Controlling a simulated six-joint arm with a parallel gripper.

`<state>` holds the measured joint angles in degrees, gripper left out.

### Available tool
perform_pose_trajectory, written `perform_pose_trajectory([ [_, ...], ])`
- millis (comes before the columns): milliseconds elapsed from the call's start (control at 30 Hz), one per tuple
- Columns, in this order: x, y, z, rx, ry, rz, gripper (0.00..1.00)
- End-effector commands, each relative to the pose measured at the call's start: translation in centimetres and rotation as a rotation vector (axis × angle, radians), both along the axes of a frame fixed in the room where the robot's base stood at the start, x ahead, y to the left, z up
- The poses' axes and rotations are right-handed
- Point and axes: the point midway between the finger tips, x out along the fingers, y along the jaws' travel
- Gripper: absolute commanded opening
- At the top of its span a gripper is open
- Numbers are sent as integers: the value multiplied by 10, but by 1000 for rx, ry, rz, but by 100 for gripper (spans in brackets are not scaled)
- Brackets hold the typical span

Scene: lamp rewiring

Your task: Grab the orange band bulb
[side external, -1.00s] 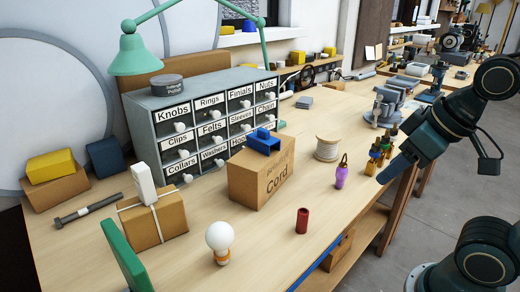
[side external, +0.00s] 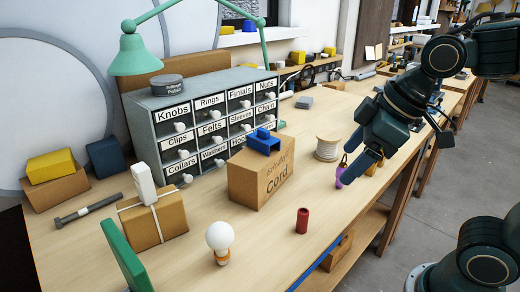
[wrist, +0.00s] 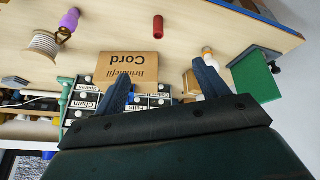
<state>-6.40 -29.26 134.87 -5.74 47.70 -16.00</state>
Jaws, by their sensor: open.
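The orange band bulb (side external: 220,238) stands upright near the front of the bench, with a round white globe above a base with an orange band. In the wrist view the bulb (wrist: 208,52) shows beyond the tip of one finger, partly hidden by it. My gripper (side external: 352,156) is open and empty, up at the right of the bench and well apart from the bulb. In the wrist view its two blue fingers (wrist: 163,73) are spread, with the cord box beyond them.
The cord box (side external: 262,178), a red cylinder (side external: 302,221), a wire spool (side external: 327,148) and a purple item (side external: 341,175) stand on the bench. A green panel (side external: 122,256) stands left of the bulb. The drawer cabinet (side external: 160,120) is behind. Bare bench surrounds the bulb.

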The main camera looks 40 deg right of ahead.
Motion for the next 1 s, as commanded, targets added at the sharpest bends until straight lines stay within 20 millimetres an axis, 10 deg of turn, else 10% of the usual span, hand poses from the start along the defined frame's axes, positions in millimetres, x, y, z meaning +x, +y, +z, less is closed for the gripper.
perform_pose_trajectory([
  [600,95,128,-20,-123,-50,834,73],
  [1000,104,148,-27,-134,-70,950,73],
])
